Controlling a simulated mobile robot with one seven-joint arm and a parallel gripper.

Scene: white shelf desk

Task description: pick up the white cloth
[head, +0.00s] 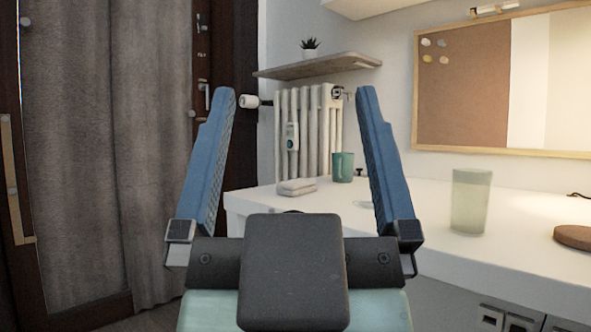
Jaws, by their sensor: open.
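The white cloth (297,187) looks like a small folded, pale stack lying on the white desk (420,215), near the desk's left end. My gripper (296,95) is open and empty, with its two blue fingers spread wide in the foreground. In the head view the cloth shows between the fingers, low in the gap and beyond the gripper, apart from it. My gripper's dark body hides part of the desk's near edge in front of the cloth.
A green cup (343,167) stands just right of the cloth, farther back. A frosted tumbler (470,201) and a brown round disc (575,237) are on the desk at right. A radiator (311,130) and small shelf (318,67) are behind. A grey curtain (110,140) hangs at left.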

